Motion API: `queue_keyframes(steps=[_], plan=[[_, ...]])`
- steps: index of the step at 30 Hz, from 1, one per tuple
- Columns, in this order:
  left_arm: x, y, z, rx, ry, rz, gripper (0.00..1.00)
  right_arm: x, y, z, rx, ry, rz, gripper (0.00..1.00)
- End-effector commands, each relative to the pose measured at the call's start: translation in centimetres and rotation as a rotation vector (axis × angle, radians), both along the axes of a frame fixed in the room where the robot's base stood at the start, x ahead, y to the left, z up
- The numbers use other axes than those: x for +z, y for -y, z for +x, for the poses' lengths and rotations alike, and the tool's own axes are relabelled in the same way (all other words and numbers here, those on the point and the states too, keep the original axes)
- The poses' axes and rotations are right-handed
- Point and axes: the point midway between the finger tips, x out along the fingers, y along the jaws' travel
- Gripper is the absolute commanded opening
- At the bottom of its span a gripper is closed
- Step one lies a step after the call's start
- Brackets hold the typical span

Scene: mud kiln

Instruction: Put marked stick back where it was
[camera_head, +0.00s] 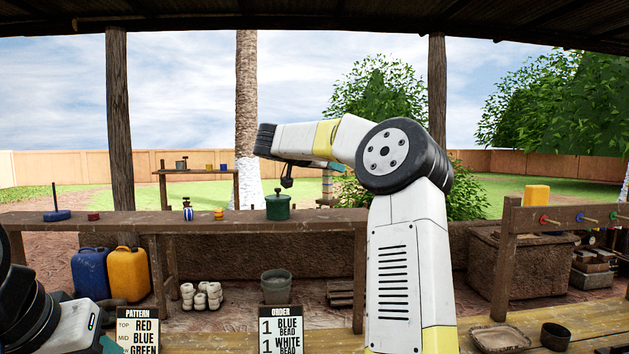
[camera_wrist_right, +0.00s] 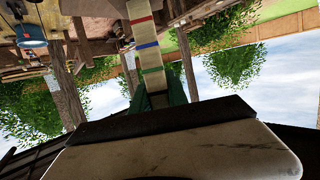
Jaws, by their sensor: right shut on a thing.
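The marked stick (camera_wrist_right: 148,55) is a pale flat stick with red, blue and green bands. In the right wrist view it runs up from between the green fingertips of my right gripper (camera_wrist_right: 162,98), which is shut on it. In the head view my right forearm reaches left, high above the shelf. A striped piece (camera_head: 327,185), seemingly the stick, hangs below it near a teal fingertip. My left arm is at the lower left; only a bit of teal fingertip (camera_head: 110,345) shows, and its opening cannot be told.
A wooden shelf (camera_head: 330,216) carries a blue-based rod (camera_head: 57,215), small jars and a green pot (camera_head: 278,207). A pattern card (camera_head: 137,331) reads red, blue, green; an order card (camera_head: 281,331) stands beside it. A peg rack (camera_head: 510,230) is at right. The shelf is bare between items.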

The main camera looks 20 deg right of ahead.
Motion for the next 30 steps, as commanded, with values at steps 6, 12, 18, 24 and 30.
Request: queue_keyframes(steps=[6,12,18,24,30], plan=[[0.0,0.0,0.0,0.000,0.000,0.000,0.45,-1.0,1.4,0.6,0.000,-0.004,-0.002,0.00],[0.0,0.0,0.0,0.000,0.000,0.000,0.45,-3.6,1.3,0.5,-0.001,0.000,0.000,0.00],[0.0,0.0,0.0,0.000,0.000,0.000,0.45,-3.6,1.3,0.5,0.000,0.001,0.000,0.00],[0.0,0.0,0.0,0.000,0.000,0.000,0.45,-3.9,1.2,0.5,0.001,0.001,-0.001,0.27],[0.0,0.0,0.0,0.000,0.000,0.000,0.45,-3.9,1.3,0.5,0.000,0.001,0.000,0.41]])
